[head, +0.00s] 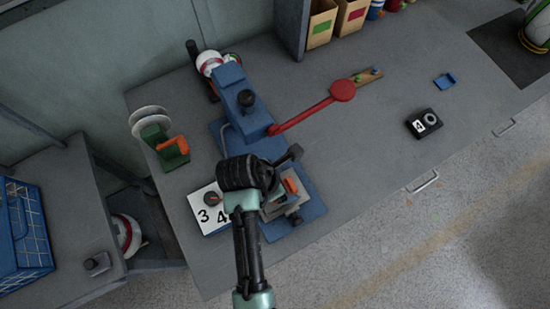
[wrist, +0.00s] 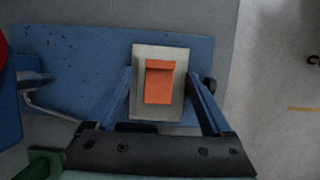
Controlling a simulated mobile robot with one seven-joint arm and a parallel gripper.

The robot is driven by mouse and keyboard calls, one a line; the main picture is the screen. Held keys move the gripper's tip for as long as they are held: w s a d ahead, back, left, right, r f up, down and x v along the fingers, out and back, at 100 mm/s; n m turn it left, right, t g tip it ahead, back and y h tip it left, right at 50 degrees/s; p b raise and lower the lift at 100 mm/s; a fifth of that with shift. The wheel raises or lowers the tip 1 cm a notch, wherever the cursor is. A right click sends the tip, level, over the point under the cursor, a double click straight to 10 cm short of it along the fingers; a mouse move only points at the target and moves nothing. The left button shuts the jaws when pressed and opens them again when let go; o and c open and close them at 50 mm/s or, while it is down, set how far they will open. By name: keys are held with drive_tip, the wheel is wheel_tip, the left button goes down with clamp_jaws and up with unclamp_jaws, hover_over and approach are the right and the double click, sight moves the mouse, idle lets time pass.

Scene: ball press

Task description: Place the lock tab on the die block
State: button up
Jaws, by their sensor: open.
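An orange piece that looks like the lock tab (wrist: 159,84) lies on a pale grey block that looks like the die block (wrist: 159,52). The orange piece also shows in the head view (head: 291,185), on the near part of the blue press base. My gripper (wrist: 161,78) is open above it, with one blue finger on each side of the block and the orange piece between them. Whether the fingers touch the block I cannot tell. My wrist and hand hide part of the block in the head view.
The blue press (head: 240,95) with its red lever (head: 305,116) stands just beyond my gripper. A number card (head: 206,215) and a green holder (head: 170,152) are to the left. The bench's middle right is clear.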

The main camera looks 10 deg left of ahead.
drive_tip(key=v, duration=0.9)
drive_tip(key=w+a+r+m+t+y, duration=0.2)
drive_tip(key=w+r+m+t, duration=0.6)
drive_tip(key=w+r, duration=0.8)
wheel_tip(320, 180, up, 17)
drive_tip(key=w+d+m+t+y, duration=0.1)
drive_tip(key=w+m+t, duration=0.2)
drive_tip(key=m+t, duration=0.25)
drive_tip(key=s+d+r+m+t, duration=0.1)
drive_tip(key=s+r+m+t, duration=0.2)
drive_tip(key=r, duration=0.7)
drive_tip(key=s+d+r+m+t, duration=0.2)
drive_tip(key=s+r+m+t, duration=0.2)
drive_tip(key=r, duration=0.6)
drive_tip(key=s+d+r+m+t, duration=0.1)
drive_tip(key=s+r+m+t, duration=0.3)
drive_tip(key=r, duration=0.6)
drive_tip(key=shift+s+d+m+y, duration=0.3)
drive_tip(key=shift+s+d+m, duration=0.05)
drive_tip(key=shift+s, duration=0.4)
drive_tip(key=shift+r, duration=0.1)
